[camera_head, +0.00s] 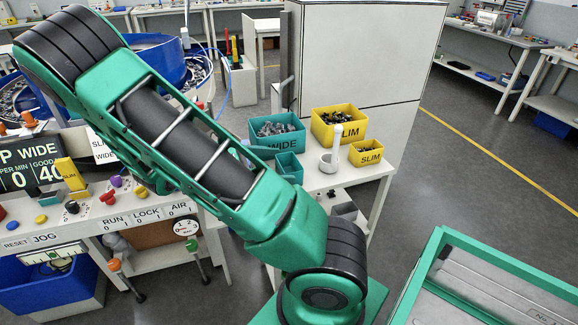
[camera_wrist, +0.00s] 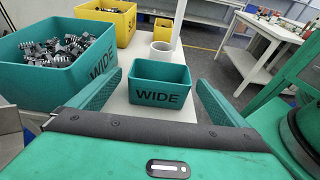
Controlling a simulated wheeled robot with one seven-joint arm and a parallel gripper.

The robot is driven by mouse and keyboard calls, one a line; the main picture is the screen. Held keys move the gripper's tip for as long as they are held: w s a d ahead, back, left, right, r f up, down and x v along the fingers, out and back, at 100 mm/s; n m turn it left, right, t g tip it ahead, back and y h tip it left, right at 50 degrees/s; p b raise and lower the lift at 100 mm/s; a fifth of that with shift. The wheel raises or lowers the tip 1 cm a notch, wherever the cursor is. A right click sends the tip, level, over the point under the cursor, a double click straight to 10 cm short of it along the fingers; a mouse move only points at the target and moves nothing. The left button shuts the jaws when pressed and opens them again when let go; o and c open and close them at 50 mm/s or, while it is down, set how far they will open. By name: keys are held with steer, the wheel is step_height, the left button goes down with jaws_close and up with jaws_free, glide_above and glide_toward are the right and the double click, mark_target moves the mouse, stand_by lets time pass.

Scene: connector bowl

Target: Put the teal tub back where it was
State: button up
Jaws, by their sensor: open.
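A small teal tub (camera_wrist: 160,88) labelled WIDE stands upright on the white table, ahead of my gripper in the wrist view. It looks empty, though its floor is only partly visible. It also shows in the head view (camera_head: 288,170), close in front of a larger teal bin (camera_head: 268,146) labelled WIDE. My gripper (camera_wrist: 160,80) is open, with one finger on each side of the small tub in the picture. Gaps show between the fingers and the tub's sides, and nothing is held. My arm hides the gripper in the head view.
The larger teal bin (camera_wrist: 50,77) holds dark connectors at left. Two yellow SLIM bins (camera_head: 340,137) (camera_head: 366,162) and a white cup with a post (camera_head: 328,162) share the white table (camera_head: 318,181). A control bench (camera_head: 150,222) stands left; a green-framed case (camera_head: 490,290) is at lower right.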

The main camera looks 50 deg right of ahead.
mark_target(279, 166)
steer(key=shift+v, duration=2.2)
steer(key=shift+f, duration=0.1)
